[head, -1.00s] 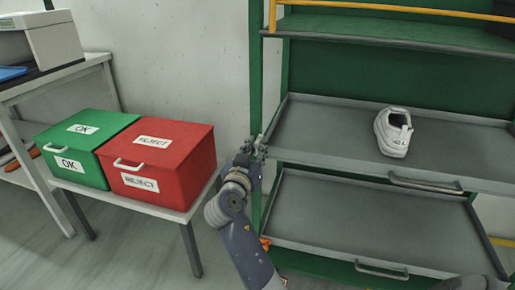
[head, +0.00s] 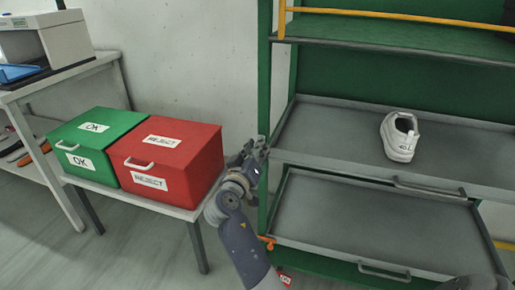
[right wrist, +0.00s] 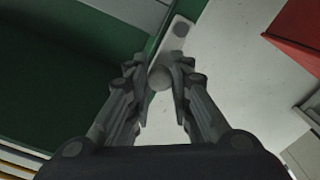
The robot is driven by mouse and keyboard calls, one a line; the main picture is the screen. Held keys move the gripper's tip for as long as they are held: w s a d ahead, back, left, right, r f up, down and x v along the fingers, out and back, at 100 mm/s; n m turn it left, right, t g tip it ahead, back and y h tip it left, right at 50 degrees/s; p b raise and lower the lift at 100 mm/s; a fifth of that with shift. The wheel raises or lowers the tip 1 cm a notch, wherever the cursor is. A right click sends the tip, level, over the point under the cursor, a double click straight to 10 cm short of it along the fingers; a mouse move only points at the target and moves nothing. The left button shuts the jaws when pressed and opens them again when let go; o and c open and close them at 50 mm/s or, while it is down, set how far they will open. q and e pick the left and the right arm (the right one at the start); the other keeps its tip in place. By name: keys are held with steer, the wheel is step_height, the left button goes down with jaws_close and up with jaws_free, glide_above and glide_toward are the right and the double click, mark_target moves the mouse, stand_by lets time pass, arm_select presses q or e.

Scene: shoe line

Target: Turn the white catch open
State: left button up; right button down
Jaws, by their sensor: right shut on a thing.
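The white catch (right wrist: 177,38) shows in the right wrist view as a pale flat bar with a round grey knob (right wrist: 160,79) at its near end. It lies slanted by the edge of the green rack post. My right gripper (right wrist: 158,72) is shut on the knob, one finger on each side. In the head view my right gripper (head: 259,146) is at the left front post of the green rack (head: 264,90), and it hides the catch there. My left gripper is not in view.
A grey shelf tray (head: 330,126) holds a white shoe (head: 399,137). A lower tray (head: 370,215) is empty. Left of my right arm, a green OK box (head: 92,145) and a red REJECT box (head: 190,150) stand on a low table (head: 180,213), close to my arm.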

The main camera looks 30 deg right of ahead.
steer(key=c, duration=1.4)
jaws_free()
steer(key=shift+w, duration=0.1)
step_height(320, 180, up, 10)
